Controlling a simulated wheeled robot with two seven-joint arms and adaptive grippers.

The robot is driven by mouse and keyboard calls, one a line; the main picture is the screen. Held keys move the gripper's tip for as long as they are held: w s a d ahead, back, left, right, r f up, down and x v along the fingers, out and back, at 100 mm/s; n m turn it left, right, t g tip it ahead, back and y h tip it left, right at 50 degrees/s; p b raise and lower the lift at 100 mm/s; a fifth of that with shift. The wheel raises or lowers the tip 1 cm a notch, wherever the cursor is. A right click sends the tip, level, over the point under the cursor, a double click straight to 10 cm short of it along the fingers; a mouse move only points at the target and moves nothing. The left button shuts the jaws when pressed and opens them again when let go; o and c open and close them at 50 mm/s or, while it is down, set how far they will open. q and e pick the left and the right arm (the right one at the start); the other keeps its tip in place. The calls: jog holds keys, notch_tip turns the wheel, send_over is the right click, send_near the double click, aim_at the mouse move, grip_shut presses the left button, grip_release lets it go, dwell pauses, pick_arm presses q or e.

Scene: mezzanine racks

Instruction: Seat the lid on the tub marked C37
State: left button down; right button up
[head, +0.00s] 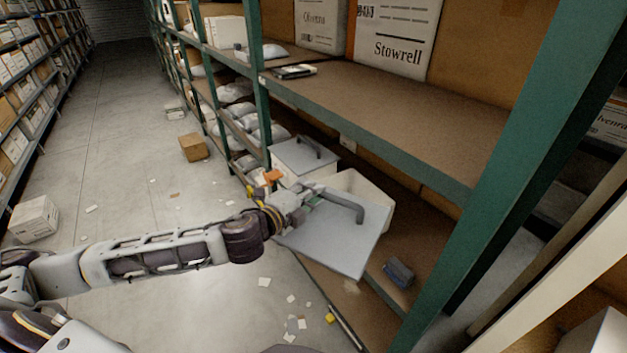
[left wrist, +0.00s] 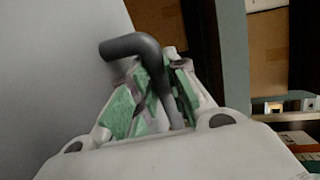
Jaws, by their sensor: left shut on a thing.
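My left gripper (head: 314,197) is shut on the dark bent handle (left wrist: 132,46) of a flat grey lid (head: 330,244). The lid also fills the left of the left wrist view (left wrist: 50,70). In the head view it is held tilted in front of an open cream tub (head: 378,184) on the lower shelf, hiding much of that tub. I cannot tell whether lid and tub touch. A second tub, closed by a grey lid with a dark handle (head: 305,154), stands behind and left of the open one. No C37 mark is legible. My right gripper is not in view.
A dark blue-grey item (head: 399,272) lies on the lower shelf right of the lid. The upper shelf (head: 370,110) overhangs the tubs, and a green upright (head: 505,190) stands to the right. A cardboard box (head: 194,148) and paper scraps lie on the aisle floor.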

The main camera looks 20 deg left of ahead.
pick_arm(q)
notch_tip(320, 180, down, 14)
jog(key=n+y, duration=0.3)
jog(key=y, duration=0.1)
jog(key=shift+w+a+t, duration=0.25)
jog(key=shift+a+t, duration=0.05)
jog(key=shift+a, duration=0.15)
jog(key=shift+s+a+f, duration=0.1)
jog(key=shift+a+f, duration=0.15)
jog(key=shift+a, duration=0.4)
